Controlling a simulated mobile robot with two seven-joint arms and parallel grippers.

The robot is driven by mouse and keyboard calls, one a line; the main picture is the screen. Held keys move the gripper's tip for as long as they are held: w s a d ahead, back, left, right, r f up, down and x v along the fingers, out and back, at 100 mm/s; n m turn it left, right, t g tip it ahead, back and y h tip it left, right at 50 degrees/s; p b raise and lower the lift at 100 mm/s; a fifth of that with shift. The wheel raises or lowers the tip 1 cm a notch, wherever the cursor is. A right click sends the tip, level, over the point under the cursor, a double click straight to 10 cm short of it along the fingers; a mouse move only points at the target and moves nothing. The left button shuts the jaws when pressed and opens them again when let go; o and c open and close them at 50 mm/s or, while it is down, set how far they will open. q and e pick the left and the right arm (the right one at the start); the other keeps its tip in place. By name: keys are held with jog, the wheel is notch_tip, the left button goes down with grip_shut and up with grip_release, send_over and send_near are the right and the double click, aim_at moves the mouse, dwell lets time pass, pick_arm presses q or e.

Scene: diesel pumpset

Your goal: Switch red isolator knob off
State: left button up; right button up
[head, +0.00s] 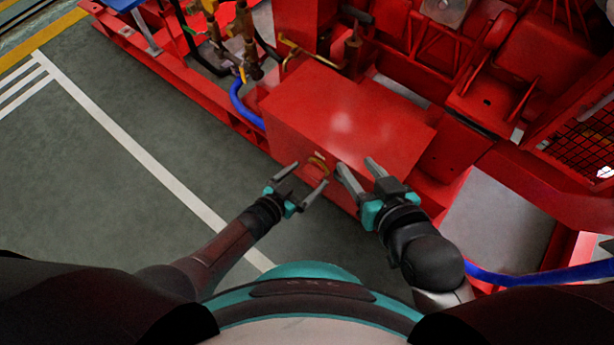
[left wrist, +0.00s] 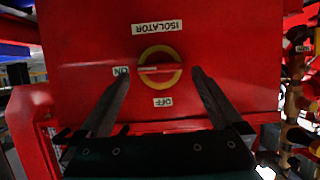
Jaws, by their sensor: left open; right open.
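The red isolator knob (left wrist: 160,70) sits inside a yellow ring on the front face of a red box (head: 345,120). In the left wrist view its bar lies level, one end toward the ON label (left wrist: 121,71). The OFF label (left wrist: 163,101) is below the ring, and an upside-down ISOLATOR label (left wrist: 158,27) is above. My left gripper (head: 312,173) is open, its fingers pointing at the panel on either side of the knob, with nothing between them. Whether they touch the panel I cannot tell. My right gripper (head: 355,163) is open and empty, just right of the knob by the box.
A blue hose (head: 243,105) and brass valves (head: 240,45) stand left of the box. Red pump machinery (head: 520,60) fills the back and right. A grey plate (head: 497,225) lies right of my right arm. The green floor (head: 120,185) at left is clear.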

pick_arm(q)
jog(key=shift+w+d+f, duration=0.1)
jog(key=shift+w+d, duration=0.1)
jog(key=shift+w, duration=0.05)
jog(key=shift+c, duration=0.4)
jog(key=c, duration=1.2)
